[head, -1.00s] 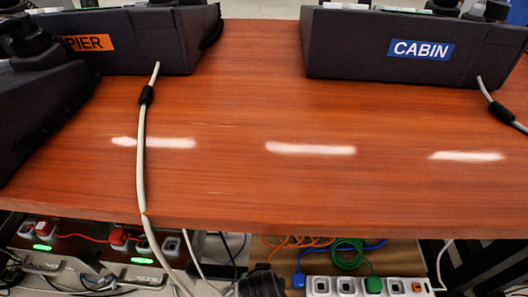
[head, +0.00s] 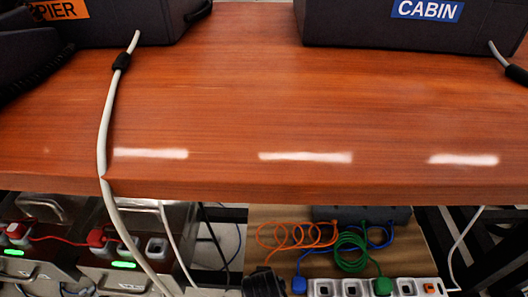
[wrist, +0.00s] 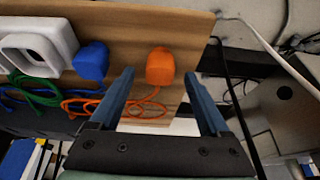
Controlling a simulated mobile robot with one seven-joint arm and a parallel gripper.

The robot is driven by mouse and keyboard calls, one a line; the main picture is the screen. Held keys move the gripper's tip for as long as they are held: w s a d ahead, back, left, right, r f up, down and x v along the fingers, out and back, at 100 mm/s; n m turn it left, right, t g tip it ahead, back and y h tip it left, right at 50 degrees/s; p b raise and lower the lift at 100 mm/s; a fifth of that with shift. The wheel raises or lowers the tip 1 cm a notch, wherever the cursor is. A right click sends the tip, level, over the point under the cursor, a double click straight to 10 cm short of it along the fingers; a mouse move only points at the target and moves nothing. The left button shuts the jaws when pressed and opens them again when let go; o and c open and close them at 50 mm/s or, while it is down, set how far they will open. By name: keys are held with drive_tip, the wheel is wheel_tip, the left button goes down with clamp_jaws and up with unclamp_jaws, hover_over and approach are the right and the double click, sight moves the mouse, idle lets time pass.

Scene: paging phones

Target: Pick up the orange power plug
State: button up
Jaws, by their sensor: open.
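The orange power plug (wrist: 160,66) is on a light wooden board in the wrist view, near the board's right edge. Its coiled orange cord (wrist: 125,103) trails below and left of it; the cord also shows under the table in the head view (head: 295,236). My gripper (wrist: 159,74) is open, with one blue-grey finger on each side of the plug in the picture. I see no contact, and the depth between the fingertips and plug is hard to tell. I cannot make out the plug itself in the head view.
A blue plug (wrist: 90,60) and a white socket (wrist: 38,48) lie left of the orange plug. The tabletop (head: 230,110) overhangs the wooden board. A power strip (head: 350,287) with a green plug (head: 382,286) stands there. A white cable (head: 103,130) hangs over the table's edge.

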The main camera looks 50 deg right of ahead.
drive_tip(key=shift+w+d+f, duration=0.1)
drive_tip(key=shift+f, duration=0.35)
drive_tip(key=shift+r, duration=0.1)
clamp_jaws()
drive_tip(key=shift+r, duration=0.1)
